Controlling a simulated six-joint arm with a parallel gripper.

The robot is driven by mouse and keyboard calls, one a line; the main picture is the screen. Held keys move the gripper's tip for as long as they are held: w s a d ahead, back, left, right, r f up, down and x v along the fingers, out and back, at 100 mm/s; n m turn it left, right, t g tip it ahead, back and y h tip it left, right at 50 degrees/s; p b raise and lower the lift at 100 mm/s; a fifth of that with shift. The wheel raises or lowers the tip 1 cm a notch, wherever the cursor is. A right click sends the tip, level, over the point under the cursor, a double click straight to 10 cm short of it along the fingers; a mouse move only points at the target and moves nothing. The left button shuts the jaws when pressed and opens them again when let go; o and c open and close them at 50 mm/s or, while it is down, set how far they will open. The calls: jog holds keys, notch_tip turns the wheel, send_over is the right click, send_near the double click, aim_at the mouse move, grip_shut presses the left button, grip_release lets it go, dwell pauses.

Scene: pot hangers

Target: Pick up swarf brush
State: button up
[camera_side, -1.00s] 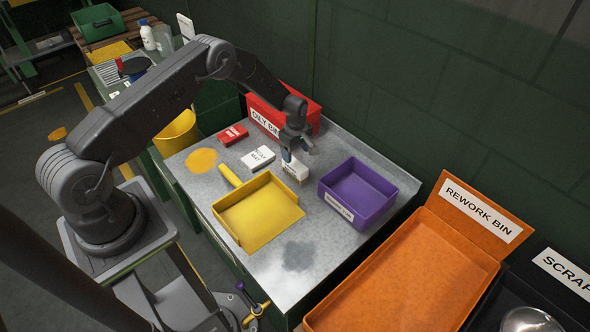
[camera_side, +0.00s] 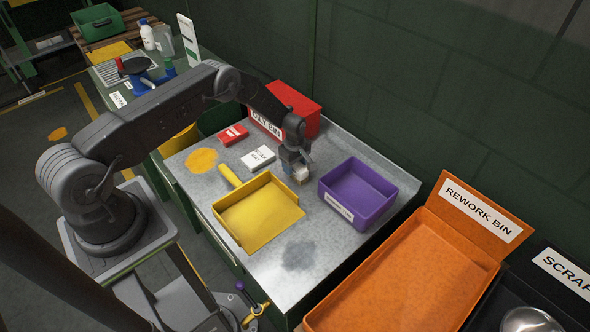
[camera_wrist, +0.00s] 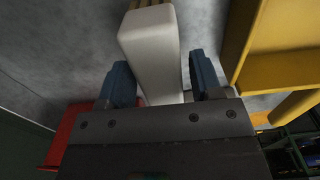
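The swarf brush (camera_wrist: 150,45) is a pale, blocky piece with tan bristles at its far end in the wrist view. In the side view only a small pale and tan part of it (camera_side: 301,174) shows below my gripper (camera_side: 295,170). In the wrist view my gripper (camera_wrist: 163,78) has its two blue fingers apart, one on each side of the brush. Narrow gaps show between fingers and brush, so it looks open. The brush rests on the grey metal bench top, and my gripper hides much of it in the side view.
A purple bin (camera_side: 370,205) stands just right of the brush. A yellow dustpan (camera_side: 258,212) lies in front-left. The red oily bin (camera_side: 300,105) stands behind. A white box (camera_side: 258,158) and red box (camera_side: 232,134) lie to the left. An orange rework bin (camera_side: 400,285) is farther right.

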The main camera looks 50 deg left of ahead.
jog(key=c, duration=0.7)
jog(key=shift+c, duration=0.3)
jog(key=shift+r, duration=0.5)
jog(key=r, duration=0.3)
jog(key=shift+s+a+r, duration=0.25)
jog(key=shift+a+r, duration=0.15)
jog(key=s+a+r, duration=0.6)
jog(key=s+a, duration=0.1)
jog(key=a, duration=0.1)
jog(key=shift+r, duration=0.15)
